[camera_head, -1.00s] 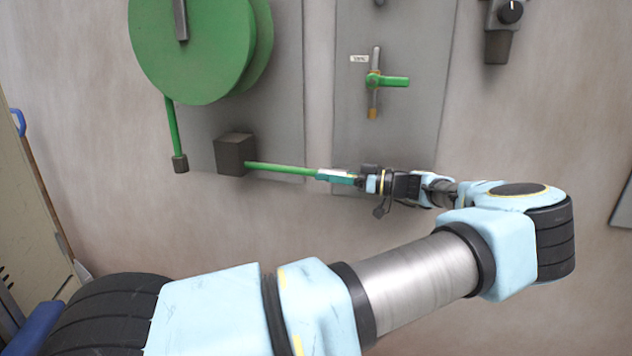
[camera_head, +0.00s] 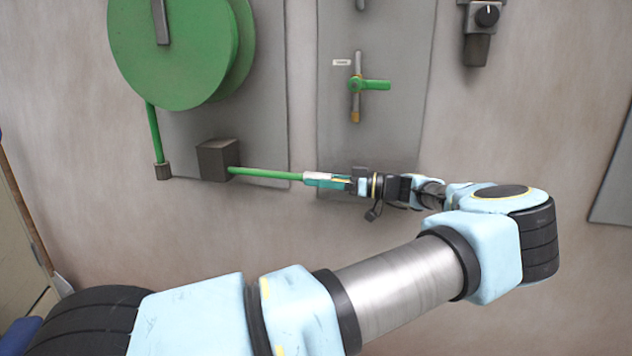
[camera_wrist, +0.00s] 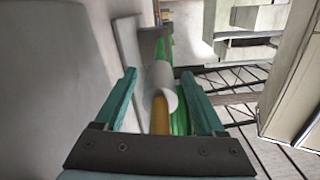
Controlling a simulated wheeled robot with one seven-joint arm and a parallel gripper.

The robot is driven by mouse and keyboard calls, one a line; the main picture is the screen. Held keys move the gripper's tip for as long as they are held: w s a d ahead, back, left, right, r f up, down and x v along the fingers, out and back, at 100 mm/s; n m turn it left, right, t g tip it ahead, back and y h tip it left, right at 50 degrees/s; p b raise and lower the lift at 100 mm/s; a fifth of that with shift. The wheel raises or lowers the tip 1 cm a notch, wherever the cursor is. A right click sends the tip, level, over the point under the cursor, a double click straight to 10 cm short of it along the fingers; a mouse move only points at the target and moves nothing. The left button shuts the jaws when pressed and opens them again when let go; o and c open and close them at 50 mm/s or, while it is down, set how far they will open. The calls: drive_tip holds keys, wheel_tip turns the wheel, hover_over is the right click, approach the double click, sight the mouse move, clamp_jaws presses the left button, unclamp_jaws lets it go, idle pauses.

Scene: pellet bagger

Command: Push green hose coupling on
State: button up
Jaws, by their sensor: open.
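The green hose (camera_head: 265,173) runs out to the right from a dark box on the wall. At its end is a pale, whitish coupling (camera_head: 315,176), which in the wrist view is a white sleeve (camera_wrist: 160,85) with a brass-coloured end (camera_wrist: 160,115) toward me. My gripper (camera_head: 326,181) has its teal fingers on either side of this end. In the wrist view my gripper (camera_wrist: 163,98) is open, with gaps seeming to show beside the sleeve. A tap with a green handle (camera_head: 376,85) and a brass-coloured lower end (camera_head: 355,117) is on the wall panel above my gripper.
The green reel (camera_head: 175,50) and the dark hose box (camera_head: 218,158) are on the wall at left. A black knob unit (camera_head: 484,25) is at upper right. A grey panel edge (camera_head: 612,190) shows at far right.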

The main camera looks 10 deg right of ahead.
drive_tip(key=b+v, duration=0.2)
drive_tip(key=v, duration=0.7)
drive_tip(key=shift+s+d, duration=0.15)
drive_tip(key=shift+d, duration=0.15)
